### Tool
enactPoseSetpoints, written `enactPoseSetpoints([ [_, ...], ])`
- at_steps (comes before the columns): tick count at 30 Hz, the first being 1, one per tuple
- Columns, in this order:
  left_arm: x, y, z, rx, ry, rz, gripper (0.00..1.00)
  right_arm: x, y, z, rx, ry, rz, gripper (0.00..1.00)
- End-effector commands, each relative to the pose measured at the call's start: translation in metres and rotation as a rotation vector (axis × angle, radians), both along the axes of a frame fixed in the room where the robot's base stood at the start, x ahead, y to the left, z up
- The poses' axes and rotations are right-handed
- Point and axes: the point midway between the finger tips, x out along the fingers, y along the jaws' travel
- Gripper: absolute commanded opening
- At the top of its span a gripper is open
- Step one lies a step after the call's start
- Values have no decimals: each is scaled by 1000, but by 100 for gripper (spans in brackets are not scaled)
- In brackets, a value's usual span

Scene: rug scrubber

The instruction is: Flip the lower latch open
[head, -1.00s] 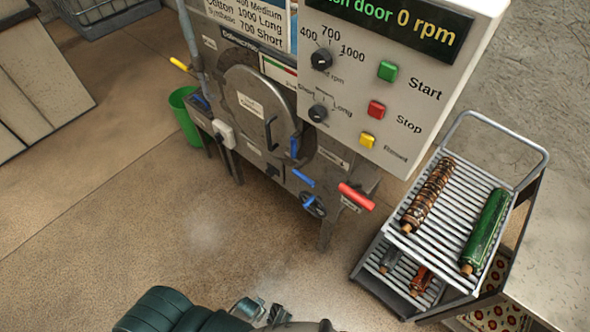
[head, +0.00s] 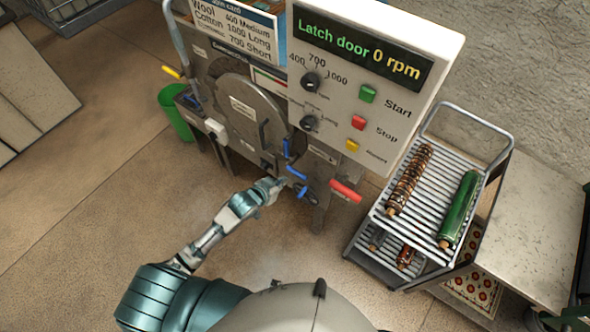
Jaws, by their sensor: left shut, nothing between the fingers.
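The scrubber machine (head: 232,150) stands ahead with its round grey door (head: 240,105) in place. At the door's lower right are short blue handles: an upright one (head: 287,147) and a slanted one (head: 297,173) below it. Another blue handle (head: 302,192) sits on a dark round valve lower down. I cannot tell for sure which handle is the lower latch. My left gripper (head: 281,184) is shut and empty, close to the left of the lower blue handles; contact cannot be made out. My right gripper is not in view.
The control panel (head: 345,100) overhangs the machine's right side and its display reads "Latch door 0 rpm". A red handle (head: 345,191) sticks out right of the latches. A rack cart (head: 383,228) with rolled rugs stands to the right. A green bucket (head: 175,112) stands left.

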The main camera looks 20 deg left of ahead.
Motion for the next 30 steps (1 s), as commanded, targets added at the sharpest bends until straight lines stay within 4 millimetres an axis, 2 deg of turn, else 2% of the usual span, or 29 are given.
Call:
enactPoseSetpoints([
  [3, 1, -1, 9, -5, -10, -7, 0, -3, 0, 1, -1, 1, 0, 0],
  [12, 2, 2, 6, -7, -9, -6, 0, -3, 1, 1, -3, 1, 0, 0],
  [16, 9, 0, 2, -7, -9, -5, 0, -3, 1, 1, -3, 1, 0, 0],
  [20, 25, -7, -9, -9, -10, -5, 0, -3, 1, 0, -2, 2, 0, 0],
  [30, 81, -29, -49, -6, -10, -5, 0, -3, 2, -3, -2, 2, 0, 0],
])
